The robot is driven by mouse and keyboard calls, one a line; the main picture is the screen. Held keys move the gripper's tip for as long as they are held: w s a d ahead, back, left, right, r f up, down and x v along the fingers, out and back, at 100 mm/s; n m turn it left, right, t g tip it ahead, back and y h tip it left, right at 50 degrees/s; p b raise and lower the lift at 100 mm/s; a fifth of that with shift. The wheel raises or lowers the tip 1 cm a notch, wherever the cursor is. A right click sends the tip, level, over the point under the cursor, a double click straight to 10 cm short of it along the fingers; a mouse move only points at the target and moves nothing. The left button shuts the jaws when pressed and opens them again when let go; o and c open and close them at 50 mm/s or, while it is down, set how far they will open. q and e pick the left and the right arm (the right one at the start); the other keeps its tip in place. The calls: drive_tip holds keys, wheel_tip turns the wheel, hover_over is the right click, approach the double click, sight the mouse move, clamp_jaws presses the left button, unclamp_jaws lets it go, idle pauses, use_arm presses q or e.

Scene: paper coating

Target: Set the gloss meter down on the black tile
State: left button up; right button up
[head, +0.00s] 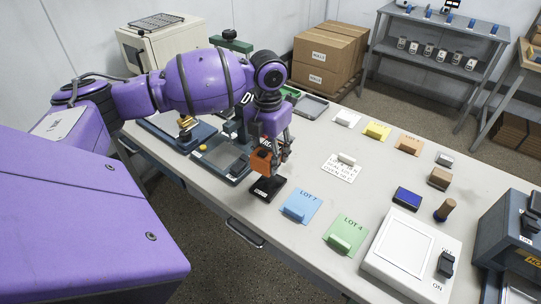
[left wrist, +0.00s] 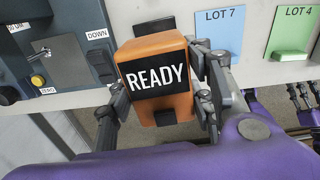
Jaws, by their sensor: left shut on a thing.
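The gloss meter (head: 261,159) is an orange block. In the left wrist view its dark screen (left wrist: 156,78) reads READY. My left gripper (head: 272,155) is shut on it, with a finger on each side in the left wrist view (left wrist: 163,95). The black tile (head: 268,189) lies near the table's front edge, directly below the meter in the head view. I cannot tell whether the meter touches it.
A blue LOT 7 card (head: 299,205) and a green LOT 4 card (head: 345,235) lie right of the tile. A dark device (head: 225,158) with a yellow knob stands to its left.

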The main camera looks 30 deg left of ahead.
use_arm(q)
drive_tip(key=shift+w+a+f, duration=0.15)
drive_tip(key=shift+f, duration=0.35)
drive_tip(key=shift+f+b, duration=0.3)
drive_tip(key=shift+f, duration=0.05)
drive_tip(key=shift+f+b, duration=0.35)
drive_tip(key=shift+f, duration=0.35)
wheel_tip(320, 180, down, 4)
drive_tip(key=shift+r+b, duration=0.25)
drive_tip(key=shift+b, duration=0.6)
drive_tip(key=shift+f, duration=0.95)
drive_tip(key=shift+f, duration=0.1)
drive_tip(key=o, duration=1.5)
